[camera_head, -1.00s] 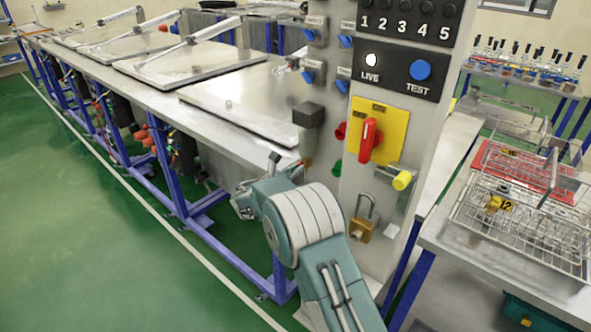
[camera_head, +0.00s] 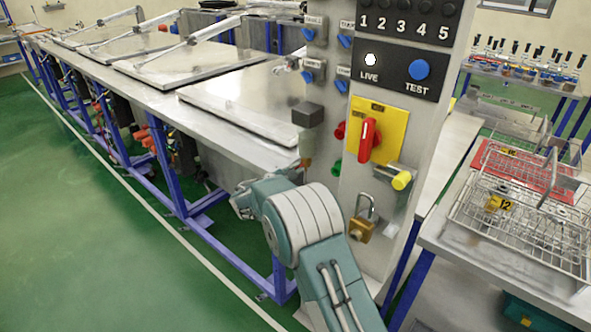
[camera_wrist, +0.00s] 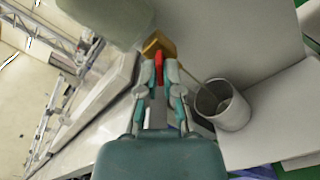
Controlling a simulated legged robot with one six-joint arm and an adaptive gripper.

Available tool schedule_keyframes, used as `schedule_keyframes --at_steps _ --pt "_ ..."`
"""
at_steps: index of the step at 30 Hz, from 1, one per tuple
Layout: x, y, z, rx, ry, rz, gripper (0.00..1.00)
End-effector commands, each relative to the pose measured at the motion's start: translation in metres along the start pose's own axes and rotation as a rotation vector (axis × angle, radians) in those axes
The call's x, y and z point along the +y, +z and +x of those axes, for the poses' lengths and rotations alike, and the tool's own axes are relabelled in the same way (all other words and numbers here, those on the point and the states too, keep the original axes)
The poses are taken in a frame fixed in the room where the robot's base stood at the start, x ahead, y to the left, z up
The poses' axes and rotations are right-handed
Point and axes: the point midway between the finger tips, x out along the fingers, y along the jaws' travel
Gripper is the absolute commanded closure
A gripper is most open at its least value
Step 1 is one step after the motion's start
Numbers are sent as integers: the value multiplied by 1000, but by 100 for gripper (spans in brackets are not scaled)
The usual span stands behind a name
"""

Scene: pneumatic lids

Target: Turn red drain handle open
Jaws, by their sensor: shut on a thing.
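In the wrist view, the red drain handle (camera_wrist: 159,63) is a narrow red lever below a brass valve body (camera_wrist: 157,42). My gripper (camera_wrist: 159,74) is shut on the red handle, with one finger on each side of it. Most of the lever is hidden between the fingers. In the head view, my teal and white arm reaches up in front of the control column, and the fingers and the drain handle cannot be made out there.
The control column (camera_head: 383,215) carries a red rotary switch (camera_head: 369,139) on a yellow plate and a brass padlock (camera_head: 362,228). A pale cup (camera_wrist: 222,104) is right of my fingers. A bench with a wire basket (camera_head: 525,225) stands at right. Green floor is clear at left.

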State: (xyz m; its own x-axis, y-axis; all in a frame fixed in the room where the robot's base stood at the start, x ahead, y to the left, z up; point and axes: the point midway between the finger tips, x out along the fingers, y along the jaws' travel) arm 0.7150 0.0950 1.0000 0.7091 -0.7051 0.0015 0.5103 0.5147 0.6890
Motion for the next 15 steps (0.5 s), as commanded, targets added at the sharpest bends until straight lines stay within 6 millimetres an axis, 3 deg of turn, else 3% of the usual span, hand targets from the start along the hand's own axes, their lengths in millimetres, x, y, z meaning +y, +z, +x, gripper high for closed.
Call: schedule_keyframes --at_steps 15 --pt "-5 -5 -1 10 -5 33 100"
